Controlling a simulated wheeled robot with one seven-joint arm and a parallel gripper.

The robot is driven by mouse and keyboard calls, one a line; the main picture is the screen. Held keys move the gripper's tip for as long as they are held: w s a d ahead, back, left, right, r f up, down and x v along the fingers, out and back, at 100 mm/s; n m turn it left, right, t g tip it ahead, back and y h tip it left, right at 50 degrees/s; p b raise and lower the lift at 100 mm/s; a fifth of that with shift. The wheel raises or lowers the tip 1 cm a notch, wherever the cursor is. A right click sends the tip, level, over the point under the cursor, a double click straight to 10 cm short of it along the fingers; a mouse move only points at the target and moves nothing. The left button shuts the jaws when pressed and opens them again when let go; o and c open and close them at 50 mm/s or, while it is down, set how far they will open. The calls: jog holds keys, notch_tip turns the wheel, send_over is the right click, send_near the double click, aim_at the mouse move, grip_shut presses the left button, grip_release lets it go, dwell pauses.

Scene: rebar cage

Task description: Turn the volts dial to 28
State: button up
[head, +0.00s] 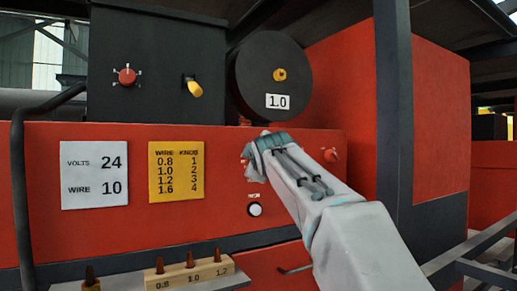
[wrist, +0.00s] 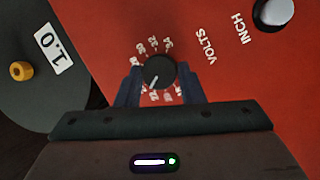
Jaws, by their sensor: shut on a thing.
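The volts dial (wrist: 159,70) is a round black knob on the red panel, with white numbers around it and the word VOLTS beside it. Its white pointer line points to the lower left in the wrist view; the numbers are too small and blurred to read surely. My gripper (wrist: 160,78) is shut on the dial, with one dark finger on each side of it. In the head view my gripper (head: 252,163) is against the red panel and hides the dial. A white card (head: 95,175) on the panel reads VOLTS 24, WIRE 10.
A white INCH button (head: 255,210) sits below my gripper, and a red knob (head: 330,155) to its right. A yellow wire chart (head: 176,172) is to the left. A black spool cover (head: 270,75) marked 1.0 is above. A wooden peg block (head: 190,272) stands below.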

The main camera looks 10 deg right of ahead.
jog(key=shift+w+d+r+m+g+y+p, duration=0.15)
jog(key=shift+m+g+y+p, duration=0.6)
jog(key=shift+m+p, duration=0.8)
jog(key=shift+s+d+r+m+g+y+p, duration=0.1)
jog(key=shift+m+g+y+p, duration=0.7)
jog(key=shift+m, duration=1.3)
jog(key=shift+w+d+r+m+g+y+p, duration=0.15)
jog(key=shift+m+g+y+p, duration=0.3)
jog(key=shift+m+y+p, duration=1.1)
jog(key=shift+f+m+h, duration=0.1)
jog(key=shift+m+h, duration=0.3)
jog(key=shift+h, duration=0.1)
jog(key=o, duration=1)
jog(key=shift+s, duration=0.1)
